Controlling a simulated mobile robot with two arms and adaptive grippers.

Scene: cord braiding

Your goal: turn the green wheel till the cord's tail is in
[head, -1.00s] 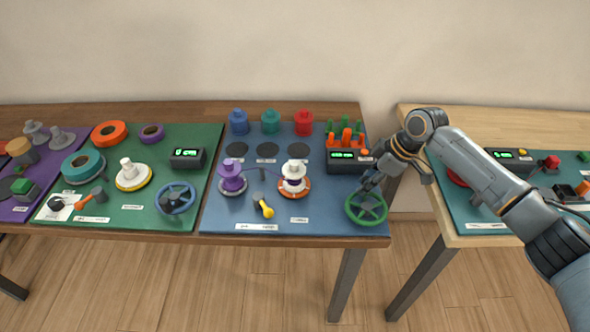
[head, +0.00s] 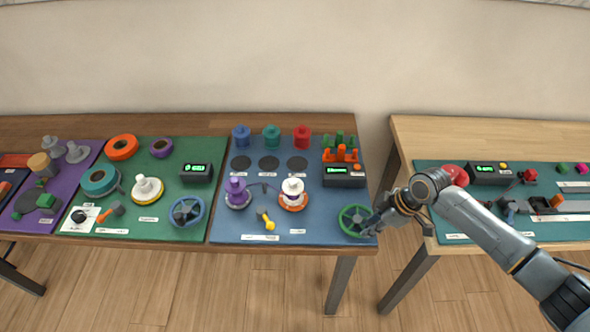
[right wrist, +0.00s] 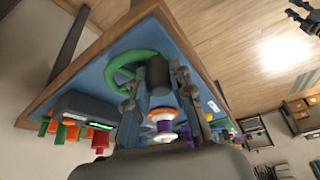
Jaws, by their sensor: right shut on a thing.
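The green wheel (head: 344,213) stands at the front right corner of the blue mat, and it also shows in the right wrist view (right wrist: 117,68). My right gripper (head: 373,223) is at the wheel's right side. In the right wrist view its fingers are shut on a dark round handle (right wrist: 158,74) at the wheel's rim. A purple spool (head: 236,188) and a white spool in an orange ring (head: 293,189) stand on the mat left of the wheel. I cannot make out the cord's tail. My left gripper is not in view.
A black box with a lit green display (head: 344,181) stands behind the wheel, with orange and green pegs (head: 341,154) behind it. A yellow-tipped tool (head: 268,224) lies on the blue mat (head: 325,232). A gap separates this table from the right table (head: 425,132).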

